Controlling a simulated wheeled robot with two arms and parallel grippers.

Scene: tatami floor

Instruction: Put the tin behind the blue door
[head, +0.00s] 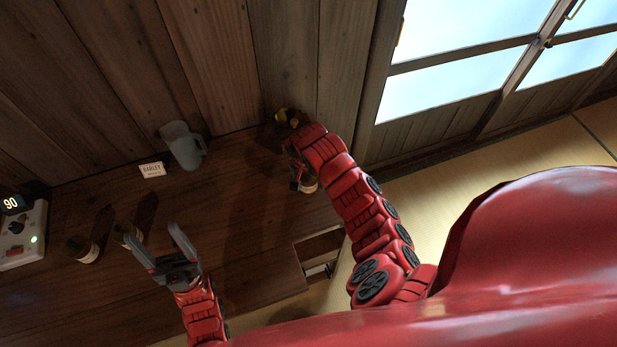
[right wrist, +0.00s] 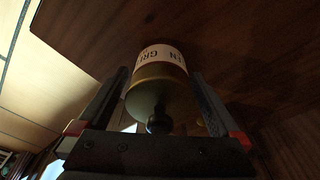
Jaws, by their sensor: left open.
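A round, brass-coloured tin (right wrist: 160,88) with a white lettered label and a dark knob sits between the fingers of my right gripper (right wrist: 160,100) in the right wrist view. The fingers press close along both its sides and look shut on it. In the head view my right gripper (head: 296,170) is over the right part of the dark wooden top, with the labelled tin (head: 308,184) at its fingers, partly hidden. My left gripper (head: 163,243) is open and empty, lower left, close to a small dark jar. No blue door can be made out.
A grey mug (head: 182,146) and a BARLEY card (head: 152,170) stand near the plank wall. Two small dark jars (head: 84,249) (head: 129,236) and a box with a 90 display (head: 22,232) are at left. A yellow-and-black object (head: 283,115) is beyond my right gripper. An opening (head: 320,254) shows at the wood's edge.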

